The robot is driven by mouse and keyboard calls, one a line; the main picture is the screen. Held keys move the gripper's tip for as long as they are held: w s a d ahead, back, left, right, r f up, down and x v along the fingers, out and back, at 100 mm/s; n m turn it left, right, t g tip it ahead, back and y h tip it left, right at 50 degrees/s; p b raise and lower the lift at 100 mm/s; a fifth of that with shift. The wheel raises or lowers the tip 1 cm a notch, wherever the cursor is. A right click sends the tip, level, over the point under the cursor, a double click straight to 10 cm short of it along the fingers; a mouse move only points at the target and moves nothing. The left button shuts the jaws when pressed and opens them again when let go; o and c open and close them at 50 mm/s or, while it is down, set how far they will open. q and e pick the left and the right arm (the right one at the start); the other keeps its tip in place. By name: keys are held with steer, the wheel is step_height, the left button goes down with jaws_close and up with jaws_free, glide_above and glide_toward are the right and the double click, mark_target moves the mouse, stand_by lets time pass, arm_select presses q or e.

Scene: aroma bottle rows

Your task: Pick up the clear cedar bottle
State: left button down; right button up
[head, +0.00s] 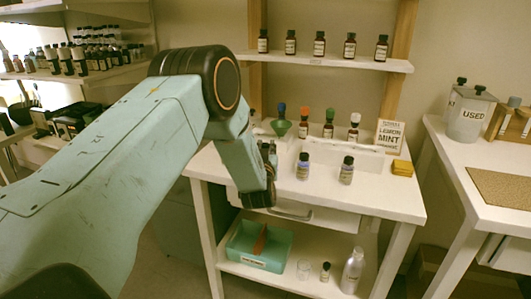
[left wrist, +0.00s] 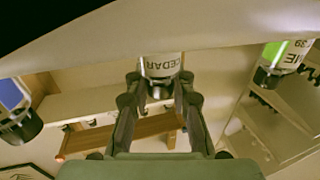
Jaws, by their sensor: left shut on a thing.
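A bottle with a white label reading CEDAR (left wrist: 161,66) shows upside down in the left wrist view, its dark cap pointing down in that picture. My left gripper (left wrist: 160,85) is shut on it, with a finger on each side near the cap. The bottle's base meets the pale tabletop edge in that picture; I cannot tell whether it touches. In the head view my left gripper (head: 264,190) is over the left part of the white table (head: 385,200). The cedar bottle is hidden there behind the gripper and arm. My right gripper is not in view.
Two dark-capped bottles, one bluish (head: 303,167) and one pale (head: 346,171), stand right of my gripper. A yellow block (head: 402,168) lies at right. A green bin (head: 258,246) is below.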

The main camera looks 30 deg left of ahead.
arm_select(q)
step_height(320, 180, up, 9)
steer(key=shift+r+p, duration=0.15)
steer(key=shift+p, duration=1.1)
steer(key=shift+r+p, duration=0.45)
steer(key=shift+r, duration=0.15)
step_height(320, 180, up, 5)
steer(key=p, duration=0.4)
steer(key=shift+r, duration=0.1)
steer(key=c, duration=1.7)
jaws_free()
steer(key=shift+c, duration=0.2)
jaws_close()
